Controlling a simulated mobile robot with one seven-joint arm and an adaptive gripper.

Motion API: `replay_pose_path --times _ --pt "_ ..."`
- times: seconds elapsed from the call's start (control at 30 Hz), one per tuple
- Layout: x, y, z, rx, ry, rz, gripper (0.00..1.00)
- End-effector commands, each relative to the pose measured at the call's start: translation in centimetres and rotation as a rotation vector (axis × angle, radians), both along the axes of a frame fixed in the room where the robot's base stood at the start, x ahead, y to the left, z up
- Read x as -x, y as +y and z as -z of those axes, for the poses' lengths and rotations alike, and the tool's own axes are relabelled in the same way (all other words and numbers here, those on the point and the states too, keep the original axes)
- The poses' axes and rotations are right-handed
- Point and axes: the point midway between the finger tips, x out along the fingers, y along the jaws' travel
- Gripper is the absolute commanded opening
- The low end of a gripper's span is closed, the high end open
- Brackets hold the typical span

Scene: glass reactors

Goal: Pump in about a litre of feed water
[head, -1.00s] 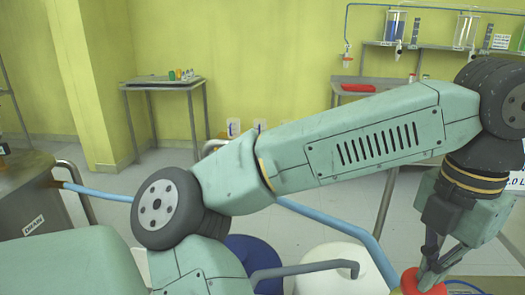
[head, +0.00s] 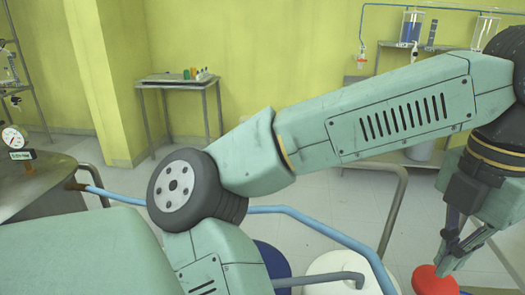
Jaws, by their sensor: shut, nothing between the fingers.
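My gripper (head: 450,262) is at the lower right of the head view, pointing down with its fingers together and nothing between them. A red rounded knob (head: 434,283) shows just below the fingertips, cut by the bottom edge of the picture. The fingertips are at its top; I cannot tell whether they touch it. A white drum (head: 340,265) and a blue drum (head: 272,258) stand low in the middle, partly hidden by my arm and a grey pipe. At the back, a clear vessel with blue liquid (head: 411,28) and another clear vessel (head: 486,32) stand on the shelf.
A steel vessel top (head: 35,185) with a pressure gauge (head: 13,137) is at the left. A light blue hose (head: 330,228) runs behind my arm. A small side table (head: 178,83) with bottles stands at the back wall.

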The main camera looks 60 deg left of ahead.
Motion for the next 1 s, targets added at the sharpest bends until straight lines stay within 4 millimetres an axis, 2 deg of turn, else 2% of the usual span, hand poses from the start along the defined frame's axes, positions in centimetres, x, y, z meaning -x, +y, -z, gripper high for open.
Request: replay_pose_path --times 0.53,1.0 --pt "0.0 0.0 -0.2 0.0 -0.001 0.0 0.0" --pt "0.0 0.0 -5.5 0.001 -0.001 0.001 0.0"
